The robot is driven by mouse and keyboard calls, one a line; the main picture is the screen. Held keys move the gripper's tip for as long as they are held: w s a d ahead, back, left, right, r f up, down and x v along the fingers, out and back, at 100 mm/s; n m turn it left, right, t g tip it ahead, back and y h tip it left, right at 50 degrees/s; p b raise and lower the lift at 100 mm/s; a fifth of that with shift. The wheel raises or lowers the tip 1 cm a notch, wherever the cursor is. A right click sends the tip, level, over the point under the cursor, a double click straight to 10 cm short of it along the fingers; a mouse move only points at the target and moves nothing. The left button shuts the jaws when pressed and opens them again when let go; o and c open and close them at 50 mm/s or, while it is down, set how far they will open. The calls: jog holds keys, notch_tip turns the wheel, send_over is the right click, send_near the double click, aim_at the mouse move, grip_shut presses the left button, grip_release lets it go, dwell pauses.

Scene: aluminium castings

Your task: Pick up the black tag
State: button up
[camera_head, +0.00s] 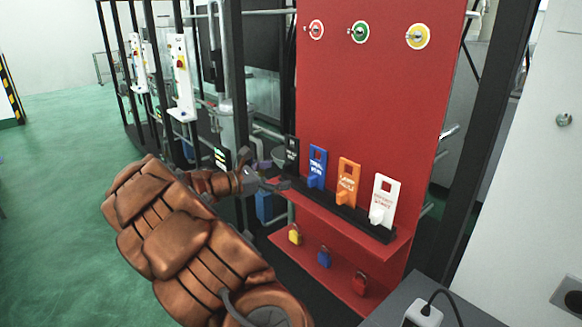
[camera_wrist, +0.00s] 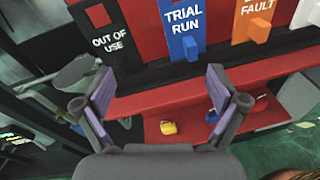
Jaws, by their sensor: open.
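The black tag (camera_head: 291,152) stands upright at the left end of the black holder on the red board. In the wrist view the black tag (camera_wrist: 110,38) reads "OUT OF USE" and lies beyond my fingers, above and left of the gap between them. My gripper (camera_head: 272,184) is just left of and below the tag in the head view. In the wrist view my gripper (camera_wrist: 160,82) is open, with nothing between its fingers and no contact with the tag visible.
Blue (camera_head: 317,167), orange (camera_head: 347,182) and white (camera_head: 384,200) tags stand right of the black one. Yellow (camera_head: 295,235), blue (camera_head: 324,257) and red (camera_head: 360,283) padlocks are on the lower red shelf. Dark frame posts stand left of the board.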

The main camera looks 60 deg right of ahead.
aim_at(284, 169)
jog(key=w+d+f+n, duration=0.1)
jog(key=w+d+f+n+h, duration=0.1)
jog(key=w, duration=0.1)
jog(key=w+d+n+t+h, duration=0.1)
jog(key=w, duration=0.1)
jog(key=shift+d+f+b, duration=0.25)
jog(key=shift+f+b, duration=0.05)
jog(key=shift+f, duration=0.1)
jog(key=shift+w+f+p+x, duration=0.15)
jog(key=shift+p+x, duration=0.5)
jog(key=shift+x, duration=1.3)
jog(key=shift+w+f+p+x, duration=0.15)
jog(key=shift+p+x, duration=0.5)
jog(key=shift+x, duration=1.35)
jog(key=shift+c, duration=0.3)
jog(key=c, duration=1.2)
